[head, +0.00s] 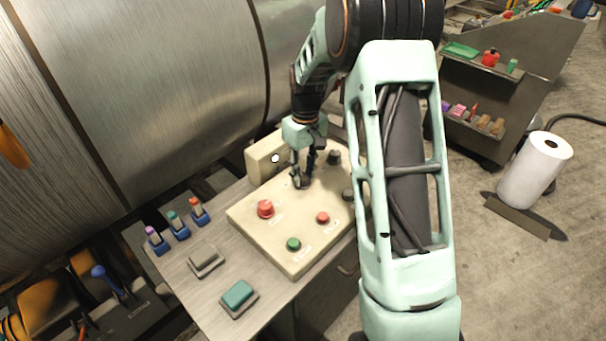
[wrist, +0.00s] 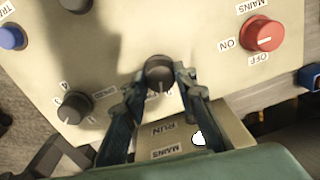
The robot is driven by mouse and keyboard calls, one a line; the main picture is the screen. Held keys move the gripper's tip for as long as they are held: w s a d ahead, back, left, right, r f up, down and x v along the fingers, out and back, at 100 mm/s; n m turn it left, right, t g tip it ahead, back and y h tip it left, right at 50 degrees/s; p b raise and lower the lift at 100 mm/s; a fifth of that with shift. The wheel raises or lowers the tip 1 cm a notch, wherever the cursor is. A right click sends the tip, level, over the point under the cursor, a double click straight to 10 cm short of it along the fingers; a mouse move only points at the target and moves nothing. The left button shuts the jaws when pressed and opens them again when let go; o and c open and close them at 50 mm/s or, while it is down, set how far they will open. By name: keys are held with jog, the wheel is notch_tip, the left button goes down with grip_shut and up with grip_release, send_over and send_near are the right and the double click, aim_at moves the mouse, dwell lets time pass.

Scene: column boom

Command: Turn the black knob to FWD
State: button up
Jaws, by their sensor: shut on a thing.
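The cream control panel (head: 245,222) sits on the metal bench. My gripper (head: 301,182) reaches down to its upper middle. In the wrist view my gripper (wrist: 160,82) has one finger on each side of a black knob (wrist: 158,72) and is shut on it. The knob's pale pointer line faces the bottom of the wrist view, toward the raised box with the RUN and MAINS labels. The fingers cover most of the knob's own lettering, so I cannot read FWD. In the head view the fingers largely hide this knob.
Two other black knobs (head: 334,157) (head: 348,195) stand to the right. A red MAINS knob (wrist: 263,35), a red button (head: 322,217) and a green button (head: 293,243) share the panel. A raised box (head: 262,162) with a lit white lamp stands close behind my gripper.

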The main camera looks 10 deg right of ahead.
aim_at(305, 175)
jog(key=m+b, duration=0.1)
jog(key=m, duration=0.4)
jog(key=shift+r, duration=0.1)
jog(key=shift+m, duration=0.3)
dwell(0.4)
jog(key=o, duration=1.2)
jog(key=shift+c, duration=0.2)
notch_tip(305, 175, up, 12)
jog(key=shift+d, duration=0.25)
